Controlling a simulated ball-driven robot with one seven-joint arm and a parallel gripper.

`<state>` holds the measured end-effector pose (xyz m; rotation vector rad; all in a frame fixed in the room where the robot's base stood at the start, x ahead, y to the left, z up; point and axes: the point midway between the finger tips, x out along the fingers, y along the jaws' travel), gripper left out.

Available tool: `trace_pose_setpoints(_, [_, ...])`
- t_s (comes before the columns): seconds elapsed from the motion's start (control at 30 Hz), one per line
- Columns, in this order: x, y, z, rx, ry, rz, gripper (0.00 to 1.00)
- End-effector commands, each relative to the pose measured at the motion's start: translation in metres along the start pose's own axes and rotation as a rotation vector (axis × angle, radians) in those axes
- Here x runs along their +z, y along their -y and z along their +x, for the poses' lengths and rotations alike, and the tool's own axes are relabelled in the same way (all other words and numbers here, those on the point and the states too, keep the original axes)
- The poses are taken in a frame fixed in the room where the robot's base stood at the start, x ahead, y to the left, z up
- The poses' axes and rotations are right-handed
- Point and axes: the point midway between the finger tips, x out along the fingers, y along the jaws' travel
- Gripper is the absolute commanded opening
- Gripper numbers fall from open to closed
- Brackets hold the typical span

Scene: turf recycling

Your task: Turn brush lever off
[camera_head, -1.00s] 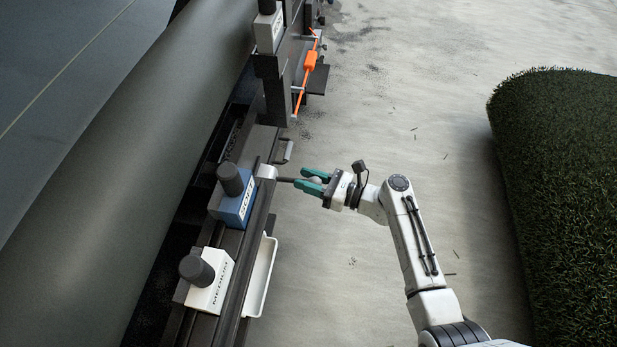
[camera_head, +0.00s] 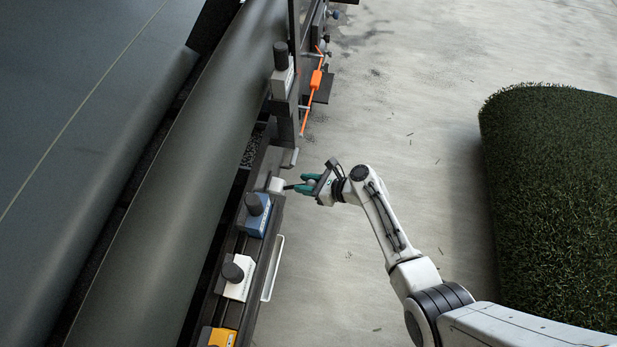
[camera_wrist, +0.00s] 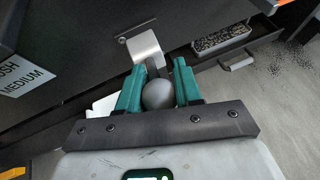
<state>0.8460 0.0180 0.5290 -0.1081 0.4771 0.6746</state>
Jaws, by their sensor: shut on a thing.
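The brush lever (camera_wrist: 157,94) shows a round grey knob between the teal fingers in the wrist view, with a metal bracket (camera_wrist: 145,47) just beyond it. In the head view, the lever's dark rod (camera_head: 289,187) sticks out to the right from a light mount (camera_head: 277,185) on the machine's side. My gripper (camera_head: 304,185) is shut on the lever, with one finger on each side of the knob. It also fills the lower middle of the wrist view (camera_wrist: 159,85). The fingers partly hide the rod.
Below the lever in the head view are a blue block (camera_head: 258,219) and a white block (camera_head: 238,278) with dark knobs. An orange handle (camera_head: 316,79) is farther up.

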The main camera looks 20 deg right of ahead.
Motion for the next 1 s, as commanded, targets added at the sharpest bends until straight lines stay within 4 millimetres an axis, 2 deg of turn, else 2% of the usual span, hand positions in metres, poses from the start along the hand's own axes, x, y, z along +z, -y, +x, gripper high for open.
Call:
trace_pose_setpoints(0.03, [0.007, -0.001, -0.002, -0.004, -0.019, -0.005, 0.0])
trace_pose_setpoints(0.4, [0.015, -0.002, 0.002, -0.003, -0.01, -0.003, 0.0])
trace_pose_setpoints(0.93, [0.018, -0.003, 0.004, -0.002, -0.007, -0.004, 0.0])
trace_pose_setpoints(0.97, [0.018, -0.003, 0.004, -0.002, -0.007, -0.004, 0.35])
trace_pose_setpoints(1.0, [0.018, -0.003, 0.004, -0.002, -0.007, -0.004, 0.39])
